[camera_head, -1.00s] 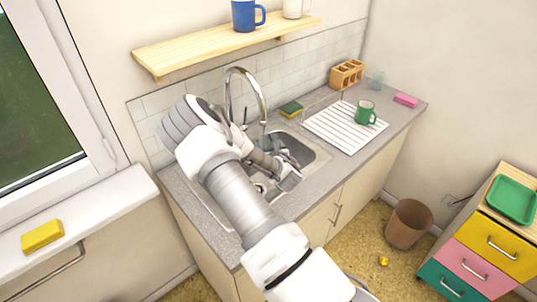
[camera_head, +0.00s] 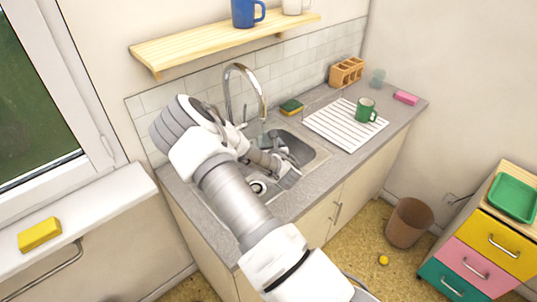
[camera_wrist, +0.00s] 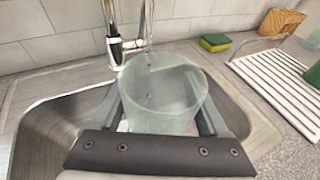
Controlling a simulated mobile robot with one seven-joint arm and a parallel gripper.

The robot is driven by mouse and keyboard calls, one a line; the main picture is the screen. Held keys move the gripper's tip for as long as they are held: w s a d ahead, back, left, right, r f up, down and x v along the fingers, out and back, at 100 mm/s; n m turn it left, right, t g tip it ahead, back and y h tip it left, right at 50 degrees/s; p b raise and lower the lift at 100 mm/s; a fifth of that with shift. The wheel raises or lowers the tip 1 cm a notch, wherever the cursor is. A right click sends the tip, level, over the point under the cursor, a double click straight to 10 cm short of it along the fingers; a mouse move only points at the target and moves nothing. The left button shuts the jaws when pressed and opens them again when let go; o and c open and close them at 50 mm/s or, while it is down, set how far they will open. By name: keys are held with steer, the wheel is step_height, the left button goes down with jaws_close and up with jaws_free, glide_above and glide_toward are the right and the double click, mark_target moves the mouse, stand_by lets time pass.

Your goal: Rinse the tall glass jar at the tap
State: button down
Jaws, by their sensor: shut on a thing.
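My gripper (camera_wrist: 160,112) is shut on the tall glass jar (camera_wrist: 165,105), with one finger on each side of it. The jar is clear and pale greenish, with its round mouth facing up. It is held over the sink (camera_wrist: 62,122). The tap (camera_wrist: 116,42) stands behind it, and a thin clear stream appears to come down from the spout into the jar's mouth. In the head view the tap (camera_head: 228,95) arches over the sink, and my gripper (camera_head: 284,160) is low over the basin. My arm hides part of the sink, and the jar is hard to make out there.
A green and yellow sponge (camera_head: 291,107) lies behind the sink. To the right are a white ribbed drainer (camera_head: 330,128), a green mug (camera_head: 365,110), a wooden caddy (camera_head: 346,72), a small glass (camera_head: 377,77) and a pink block (camera_head: 405,97). A shelf (camera_head: 200,48) hangs above.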

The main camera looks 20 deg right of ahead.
steer(key=s+d+b, duration=0.1)
steer(key=s+d, duration=0.3)
steer(key=s, duration=0.2)
steer(key=shift+s+d, duration=0.2)
steer(key=shift+d, duration=0.2)
stand_by(0.4)
stand_by(1.1)
steer(key=s+d+r+p, duration=0.1)
steer(key=s+d+r, duration=0.2)
steer(key=s+r, duration=0.1)
stand_by(0.5)
steer(key=shift+a, duration=0.1)
stand_by(0.6)
steer(key=a+r+n+y, duration=0.1)
steer(key=a+r+y, duration=0.1)
steer(key=a, duration=1.9)
steer(key=shift+w+r+n, duration=0.25)
steer(key=shift+w+n, duration=0.05)
steer(key=shift+w, duration=0.05)
